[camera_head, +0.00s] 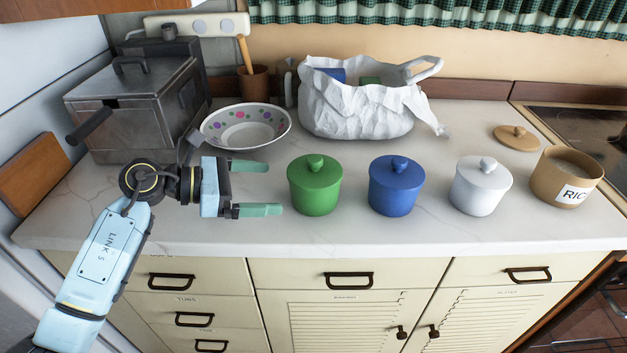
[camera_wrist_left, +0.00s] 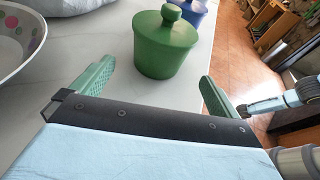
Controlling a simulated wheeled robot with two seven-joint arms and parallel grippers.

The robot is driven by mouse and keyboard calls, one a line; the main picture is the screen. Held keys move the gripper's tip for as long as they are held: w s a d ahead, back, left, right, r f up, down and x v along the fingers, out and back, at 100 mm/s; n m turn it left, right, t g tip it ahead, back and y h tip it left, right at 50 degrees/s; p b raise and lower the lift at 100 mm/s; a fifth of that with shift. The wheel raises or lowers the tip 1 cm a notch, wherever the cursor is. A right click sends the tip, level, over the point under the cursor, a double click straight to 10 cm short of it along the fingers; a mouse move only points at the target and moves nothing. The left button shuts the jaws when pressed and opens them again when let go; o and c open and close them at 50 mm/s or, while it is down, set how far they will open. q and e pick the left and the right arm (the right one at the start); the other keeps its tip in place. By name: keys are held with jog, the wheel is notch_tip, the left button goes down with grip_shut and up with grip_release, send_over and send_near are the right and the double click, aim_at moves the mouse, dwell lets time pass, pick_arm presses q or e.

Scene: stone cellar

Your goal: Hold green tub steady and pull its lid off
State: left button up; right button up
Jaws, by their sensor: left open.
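The green tub (camera_head: 315,195) stands upright on the worktop with its green lid (camera_head: 315,168) on top. The lid has a round knob. Tub (camera_wrist_left: 165,55) and lid (camera_wrist_left: 168,22) also show in the left wrist view, ahead of the fingers. My left gripper (camera_head: 262,188) is open and empty just left of the tub, its two green fingers pointing at it. The fingers are apart from the tub. In the left wrist view, part of my right arm with what looks like its gripper (camera_wrist_left: 264,105) shows at the right; its fingers cannot be made out.
A blue tub (camera_head: 396,192) and a white tub (camera_head: 480,192), both lidded, stand to the right. An open tan RICE pot (camera_head: 548,183) has its lid (camera_head: 517,138) behind it. A spotted bowl (camera_head: 213,133) and white bag (camera_head: 355,115) stand behind. The worktop's front strip is clear.

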aim_at(309, 189)
pick_arm(q)
jog(key=shift+w+d+f, duration=0.1)
jog(key=shift+d+f, duration=0.15)
jog(key=shift+d, duration=0.15)
jog(key=x, duration=0.3)
jog(key=shift+d, duration=0.25)
jog(key=b+x, duration=0.1)
jog(key=x, duration=0.3)
jog(key=shift+f+b, duration=0.2)
jog(key=shift+b, duration=0.2)
jog(key=shift+w+d+f+b, duration=0.15)
jog(key=shift+w+d+b, duration=0.15)
jog(key=shift+d, duration=0.35)
pick_arm(e)
jog(key=w, duration=0.3)
jog(key=w+a, duration=0.1)
jog(key=w, duration=0.1)
jog(key=shift+r, duration=0.15)
pick_arm(q)
jog(key=c, duration=0.6)
